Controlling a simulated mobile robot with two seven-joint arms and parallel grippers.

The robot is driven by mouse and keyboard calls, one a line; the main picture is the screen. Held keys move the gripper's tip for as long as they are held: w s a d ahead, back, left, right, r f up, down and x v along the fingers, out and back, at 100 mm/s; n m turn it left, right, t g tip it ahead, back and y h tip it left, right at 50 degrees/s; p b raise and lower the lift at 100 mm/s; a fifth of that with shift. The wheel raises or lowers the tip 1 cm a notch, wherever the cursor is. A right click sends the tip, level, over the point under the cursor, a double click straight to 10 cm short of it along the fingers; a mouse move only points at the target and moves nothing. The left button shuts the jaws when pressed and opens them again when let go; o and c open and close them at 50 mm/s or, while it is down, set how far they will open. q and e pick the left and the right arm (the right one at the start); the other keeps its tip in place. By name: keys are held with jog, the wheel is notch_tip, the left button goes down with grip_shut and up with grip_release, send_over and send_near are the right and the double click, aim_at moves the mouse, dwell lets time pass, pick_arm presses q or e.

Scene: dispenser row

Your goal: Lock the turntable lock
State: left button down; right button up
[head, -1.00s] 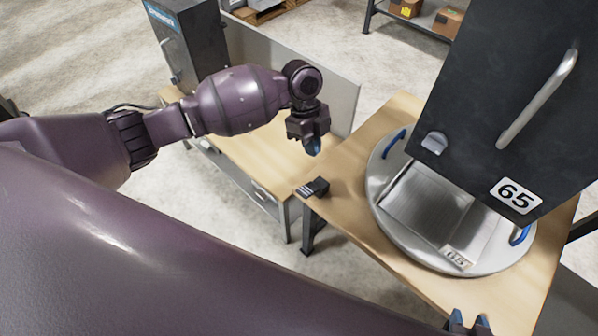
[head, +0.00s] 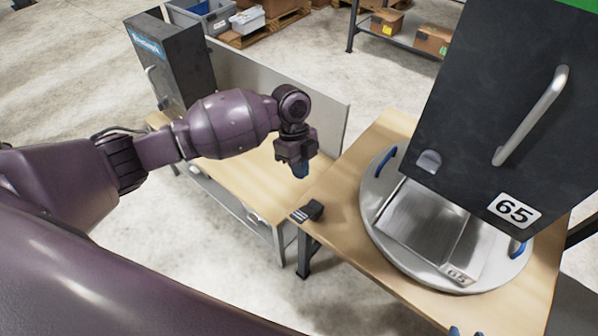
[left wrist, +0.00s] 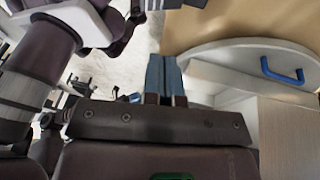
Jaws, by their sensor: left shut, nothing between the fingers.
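The round grey turntable (head: 369,214) lies on a wooden table, with blue handles on its rim. A small black block (head: 309,211), seemingly the turntable lock, sits at the table's left corner, apart from the disc. My left gripper (head: 300,171) is shut and empty, pointing down above and behind the block in the head view, apart from it. In the left wrist view its blue fingers (left wrist: 166,78) are together, with the turntable rim and a blue handle (left wrist: 283,72) to their right. My right gripper (head: 466,332) shows only two separated blue tips at the bottom edge.
A large dark dispenser (head: 480,130) marked 65 with a metal handle stands over the turntable. A metal tray (head: 415,222) lies on the disc. A second bench (head: 245,165) with a grey panel is behind my left arm. A floor gap separates the benches.

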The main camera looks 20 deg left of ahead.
pick_arm(q)
send_near(293, 218)
jog(key=d+f, duration=0.2)
jog(key=f, duration=0.1)
jog(key=d+f+b, duration=0.1)
jog(key=f, duration=0.1)
jog(key=shift+w+d+f, duration=0.1)
jog(key=shift+w+d, duration=0.05)
jog(key=shift+w, duration=0.2)
jog(key=shift+s+f, duration=0.35)
jog(key=shift+f, duration=0.35)
jog(key=shift+s+a+f+t, duration=0.25)
jog(key=shift+s+t, duration=0.15)
jog(key=shift+t, duration=0.2)
jog(key=shift+s+a+f+t+h+p, duration=0.15)
jog(key=shift+s+f+t+h+p, duration=0.25)
jog(key=shift+t, duration=0.2)
jog(key=t, duration=0.1)
jog(key=f+m+t+h, duration=0.1)
jog(key=shift+s+a+f+t, duration=0.2)
jog(key=shift+s+f+t, duration=0.1)
jog(key=shift+s, duration=0.1)
jog(key=shift+r, duration=0.2)
